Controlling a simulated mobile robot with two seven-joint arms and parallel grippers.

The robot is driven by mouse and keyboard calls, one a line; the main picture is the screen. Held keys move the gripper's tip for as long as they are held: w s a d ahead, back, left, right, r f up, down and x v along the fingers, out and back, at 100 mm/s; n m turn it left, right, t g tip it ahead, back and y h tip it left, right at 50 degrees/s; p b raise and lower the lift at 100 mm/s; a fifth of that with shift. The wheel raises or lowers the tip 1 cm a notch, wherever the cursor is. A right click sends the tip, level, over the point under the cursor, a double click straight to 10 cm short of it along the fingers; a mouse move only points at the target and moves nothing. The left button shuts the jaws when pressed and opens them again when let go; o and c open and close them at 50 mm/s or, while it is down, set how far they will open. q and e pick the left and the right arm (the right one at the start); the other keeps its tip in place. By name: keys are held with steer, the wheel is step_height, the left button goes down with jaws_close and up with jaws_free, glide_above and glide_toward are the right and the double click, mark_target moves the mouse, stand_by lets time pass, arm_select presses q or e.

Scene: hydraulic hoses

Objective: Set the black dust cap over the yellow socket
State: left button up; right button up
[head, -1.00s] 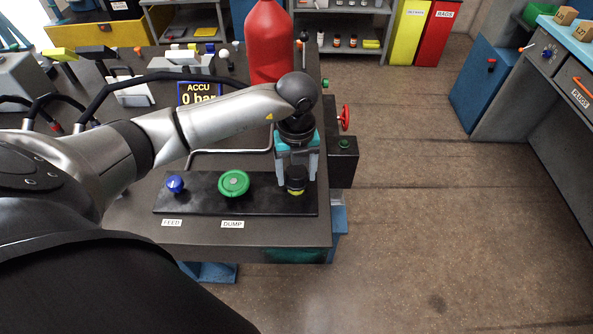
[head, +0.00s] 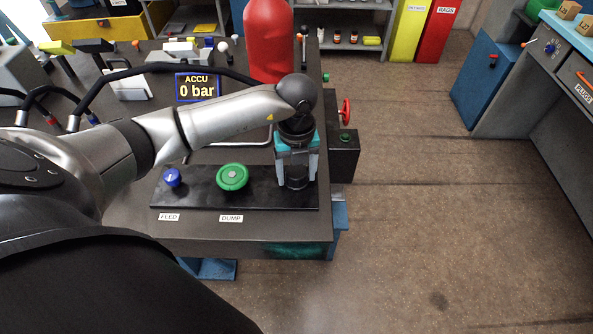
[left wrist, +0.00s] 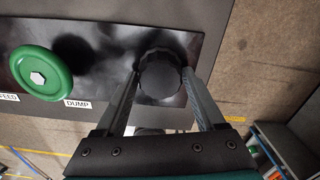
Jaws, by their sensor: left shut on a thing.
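My left gripper (head: 297,178) points down at the right end of the black panel on the bench. Its two fingers stand on either side of the black dust cap (head: 296,184) and are shut on it. In the left wrist view the cap (left wrist: 160,76) is a round black piece with a ridged edge between the fingertips. The cap sits low at the panel. No yellow of the socket shows around or below it now, so the socket is hidden. My right gripper is not in view.
On the same black panel (head: 240,201) are the green DUMP knob (head: 232,177) and the blue FEED knob (head: 172,177), left of the gripper. A red cylinder (head: 268,40) stands behind. A display (head: 197,88) reads ACCU 0 bar. Open floor lies right of the bench.

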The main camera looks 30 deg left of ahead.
mark_target(296, 173)
arm_select(q)
steer(key=o, duration=1.3)
steer(key=shift+f, duration=0.1)
step_height(296, 173, up, 15)
steer(key=shift+r+p, duration=0.15)
steer(key=shift+p, duration=0.65)
steer(key=shift+s, duration=0.1)
